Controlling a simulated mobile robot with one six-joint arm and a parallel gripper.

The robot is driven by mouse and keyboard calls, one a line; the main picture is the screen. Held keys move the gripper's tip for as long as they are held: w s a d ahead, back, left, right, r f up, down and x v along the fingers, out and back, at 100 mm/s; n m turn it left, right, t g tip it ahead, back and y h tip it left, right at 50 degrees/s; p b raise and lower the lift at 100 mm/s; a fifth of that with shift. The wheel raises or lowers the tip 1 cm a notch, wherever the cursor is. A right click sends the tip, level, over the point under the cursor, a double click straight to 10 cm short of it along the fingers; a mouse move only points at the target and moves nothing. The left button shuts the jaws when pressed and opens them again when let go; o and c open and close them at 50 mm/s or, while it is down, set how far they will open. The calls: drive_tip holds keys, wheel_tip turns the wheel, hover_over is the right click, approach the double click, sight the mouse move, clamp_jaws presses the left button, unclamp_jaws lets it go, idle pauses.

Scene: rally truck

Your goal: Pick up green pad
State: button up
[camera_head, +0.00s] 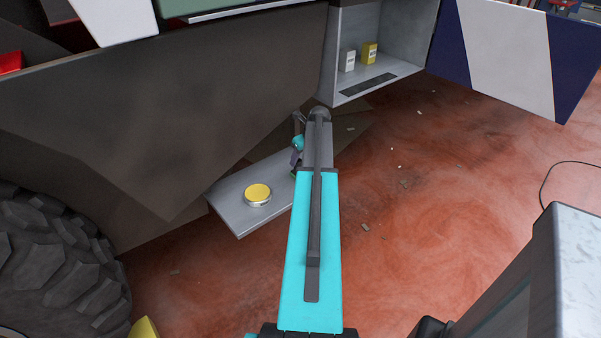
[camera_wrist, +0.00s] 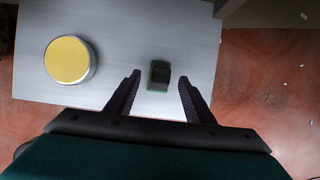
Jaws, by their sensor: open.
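The green pad (camera_wrist: 159,75) shows in the wrist view as a small dark block with green edges, lying on a grey metal shelf (camera_wrist: 130,22). My gripper (camera_wrist: 160,82) is open, with one finger to each side of the pad and space between pad and fingers. I cannot tell how high the fingers are above the shelf. In the head view my arm hides most of the gripper and the pad; only a small bit of green shows beside the arm over the shelf (camera_head: 235,210).
A round tin with a yellow lid (camera_wrist: 69,60) stands on the shelf left of the pad; the head view shows it too (camera_head: 257,195). A truck compartment (camera_head: 370,85) holds a white box (camera_head: 350,61) and a yellow box (camera_head: 369,52). A big tire (camera_head: 60,265) stands at left.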

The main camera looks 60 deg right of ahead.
sight(299, 165)
drive_tip(key=shift+s+p+x, duration=0.2)
drive_tip(key=shift+p+x, duration=0.1)
drive_tip(key=shift+x, duration=1)
drive_tip(key=shift+s+p+x, duration=0.15)
drive_tip(key=shift+p+x, duration=0.1)
drive_tip(key=shift+x, duration=1)
drive_tip(key=shift+f, duration=0.15)
clamp_jaws()
